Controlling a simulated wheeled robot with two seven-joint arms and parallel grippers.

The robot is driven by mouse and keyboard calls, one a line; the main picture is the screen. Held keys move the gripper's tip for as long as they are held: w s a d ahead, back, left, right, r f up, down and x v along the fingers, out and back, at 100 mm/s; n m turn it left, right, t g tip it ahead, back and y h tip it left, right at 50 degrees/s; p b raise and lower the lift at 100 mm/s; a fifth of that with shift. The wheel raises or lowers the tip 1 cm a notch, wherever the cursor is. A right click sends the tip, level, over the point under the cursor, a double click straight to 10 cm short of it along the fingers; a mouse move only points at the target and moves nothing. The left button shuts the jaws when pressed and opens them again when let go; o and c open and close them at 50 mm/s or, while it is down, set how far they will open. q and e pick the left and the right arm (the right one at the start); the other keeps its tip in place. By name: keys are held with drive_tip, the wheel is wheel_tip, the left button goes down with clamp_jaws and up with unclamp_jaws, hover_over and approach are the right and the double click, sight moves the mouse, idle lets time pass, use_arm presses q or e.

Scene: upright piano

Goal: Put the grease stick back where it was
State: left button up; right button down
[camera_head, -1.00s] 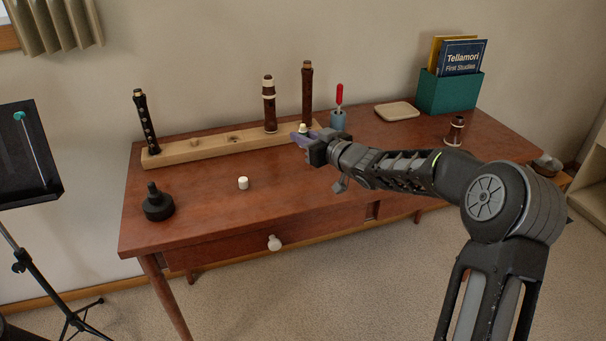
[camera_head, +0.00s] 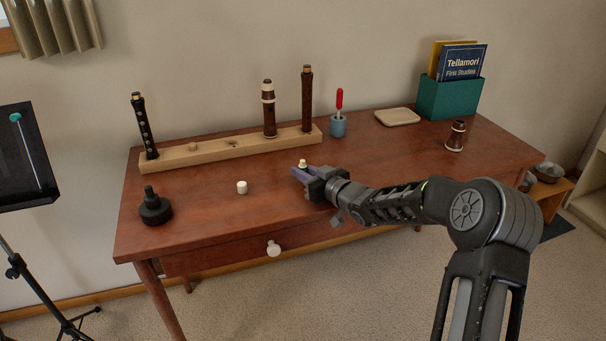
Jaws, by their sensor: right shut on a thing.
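My right gripper (camera_head: 301,174) is shut on a small upright thing with a pale top, which I take to be the grease stick (camera_head: 302,162). Only its top shows above the purple-grey fingertips; the rest is hidden by them. The gripper is over the middle of the desk, in front of the wooden peg stand. I cannot tell whether the stick touches the desk. A small white cylinder, perhaps its cap (camera_head: 241,187), stands on the desk to the left of the gripper. My left gripper is not in view.
The wooden stand (camera_head: 212,153) holds upright dark instrument joints (camera_head: 307,100). A blue cup (camera_head: 338,127) with a red-handled tool, a beige tray (camera_head: 397,116), a green book box (camera_head: 448,98) and a short joint (camera_head: 456,136) stand to the right. A black stand (camera_head: 155,208) is at left.

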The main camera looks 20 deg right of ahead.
drive_tip(key=shift+f, duration=0.2)
drive_tip(key=c, duration=1.3)
unclamp_jaws()
drive_tip(key=shift+r, duration=0.15)
drive_tip(key=p+v, duration=0.1)
drive_tip(key=v, duration=1.1)
